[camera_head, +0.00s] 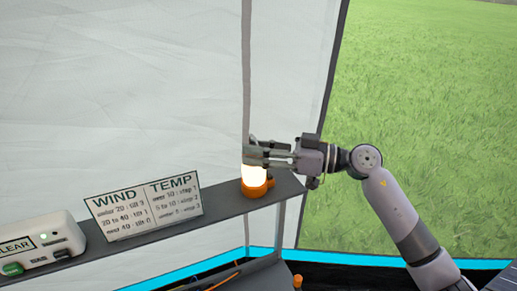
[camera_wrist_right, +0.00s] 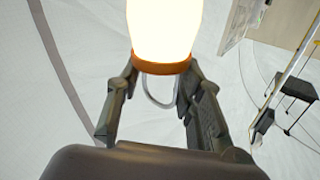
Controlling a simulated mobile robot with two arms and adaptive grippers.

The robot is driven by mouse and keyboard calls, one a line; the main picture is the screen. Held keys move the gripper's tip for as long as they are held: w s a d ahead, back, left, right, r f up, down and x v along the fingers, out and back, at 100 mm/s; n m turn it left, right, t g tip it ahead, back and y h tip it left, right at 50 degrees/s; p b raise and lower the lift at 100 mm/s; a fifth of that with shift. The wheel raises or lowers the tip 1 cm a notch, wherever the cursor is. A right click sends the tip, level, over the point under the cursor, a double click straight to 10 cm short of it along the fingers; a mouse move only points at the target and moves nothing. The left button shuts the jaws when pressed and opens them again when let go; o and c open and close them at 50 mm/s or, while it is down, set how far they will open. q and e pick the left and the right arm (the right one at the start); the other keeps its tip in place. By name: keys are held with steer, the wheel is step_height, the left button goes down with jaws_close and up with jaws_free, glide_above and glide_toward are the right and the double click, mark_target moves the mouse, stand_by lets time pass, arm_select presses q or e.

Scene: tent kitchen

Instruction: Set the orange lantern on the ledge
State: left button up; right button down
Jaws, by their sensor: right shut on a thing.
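The orange lantern (camera_head: 254,189) has a glowing white body and an orange base. It is upright at the right end of the grey ledge (camera_head: 222,209), its base at the ledge surface; I cannot tell if it bears fully on it. My right gripper (camera_head: 258,152) is shut on the lantern's top from the right. In the right wrist view the lantern's glowing body (camera_wrist_right: 165,28) and its orange-brown rim show, with a wire handle loop between the fingers of my right gripper (camera_wrist_right: 158,95). My left gripper is not in view.
A WIND and TEMP card (camera_head: 145,207) stands on the ledge left of the lantern. A white device (camera_head: 38,243) with a green button is farther left. The white tent wall (camera_head: 120,90) is behind. A dark surface with several items lies below the ledge.

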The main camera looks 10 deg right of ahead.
steer(key=shift+r, duration=0.1)
steer(key=c, duration=1.1)
jaws_free()
steer(key=shift+s+d+f, duration=0.2)
steer(key=shift+d, duration=0.2)
steer(key=shift+b+v, duration=2.25)
steer(key=shift+v, duration=3.3)
